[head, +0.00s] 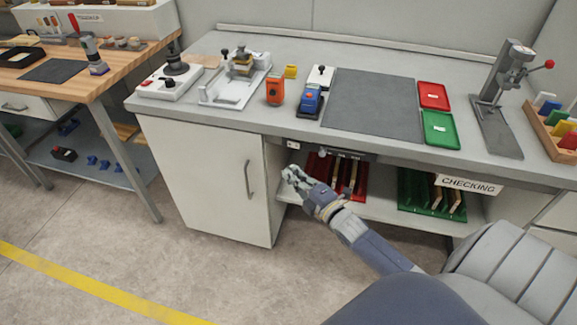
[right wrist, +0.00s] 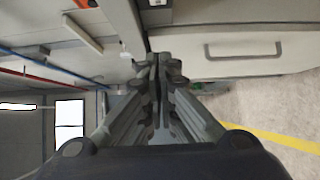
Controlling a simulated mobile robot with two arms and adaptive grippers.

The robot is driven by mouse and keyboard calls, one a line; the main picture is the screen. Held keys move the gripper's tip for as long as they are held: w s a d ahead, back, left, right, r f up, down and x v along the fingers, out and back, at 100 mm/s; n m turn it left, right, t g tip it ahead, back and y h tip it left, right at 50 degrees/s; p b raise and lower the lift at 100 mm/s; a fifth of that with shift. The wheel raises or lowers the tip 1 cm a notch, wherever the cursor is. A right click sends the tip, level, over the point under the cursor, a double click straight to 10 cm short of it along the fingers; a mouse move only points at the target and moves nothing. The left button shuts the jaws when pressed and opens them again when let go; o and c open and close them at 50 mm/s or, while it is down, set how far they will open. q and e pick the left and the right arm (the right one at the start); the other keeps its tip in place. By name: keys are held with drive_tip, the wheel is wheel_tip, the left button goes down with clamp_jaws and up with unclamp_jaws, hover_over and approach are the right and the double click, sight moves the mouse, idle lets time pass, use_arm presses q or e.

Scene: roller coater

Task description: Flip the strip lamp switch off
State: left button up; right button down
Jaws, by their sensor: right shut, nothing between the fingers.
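A small white switch plate (head: 292,145) with a dark spot is fixed under the front edge of the workbench, just right of the cabinet door; I take it for the strip lamp switch. Whether it is on or off is too small to tell. My right gripper (head: 290,175) is just below the plate and in front of the bench, apart from it in the picture. Its fingers are closed together and empty, as the right wrist view (right wrist: 158,65) also shows. My left gripper is not in view.
The grey workbench (head: 195,115) has a white cabinet door with a handle (head: 248,180) below. A dark fixture (head: 335,153) hangs under the bench edge. Red (head: 318,165) and green (head: 412,190) racks stand on the lower shelf. The floor at left is clear.

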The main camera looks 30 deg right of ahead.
drive_tip(key=shift+s+a, duration=0.2)
drive_tip(key=shift+s, duration=0.7)
drive_tip(key=shift+s+a, duration=0.2)
drive_tip(key=shift+s, duration=0.7)
drive_tip(key=s+a+f+m+g, duration=0.1)
drive_tip(key=s+f+m+g, duration=0.3)
drive_tip(key=f, duration=0.7)
drive_tip(key=s+a+f+m+g+h, duration=0.1)
drive_tip(key=s+f+m+g, duration=0.1)
drive_tip(key=s+f, duration=0.7)
drive_tip(key=s+a+f+m+g, duration=0.2)
drive_tip(key=s+f+m+g, duration=0.1)
drive_tip(key=f, duration=1)
drive_tip(key=s+a+f+m+g, duration=0.2)
drive_tip(key=s+f, duration=0.2)
drive_tip(key=s, duration=0.5)
drive_tip(key=s+a+f+m+g, duration=0.2)
drive_tip(key=s+f, duration=0.3)
drive_tip(key=s, duration=0.4)
drive_tip(key=s+a+f+m+g, duration=0.2)
drive_tip(key=s+a+f+g, duration=0.2)
drive_tip(key=s, duration=0.5)
drive_tip(key=shift+s+a+f+m, duration=0.15)
drive_tip(key=shift+f+m, duration=0.25)
drive_tip(key=shift+f, duration=0.3)
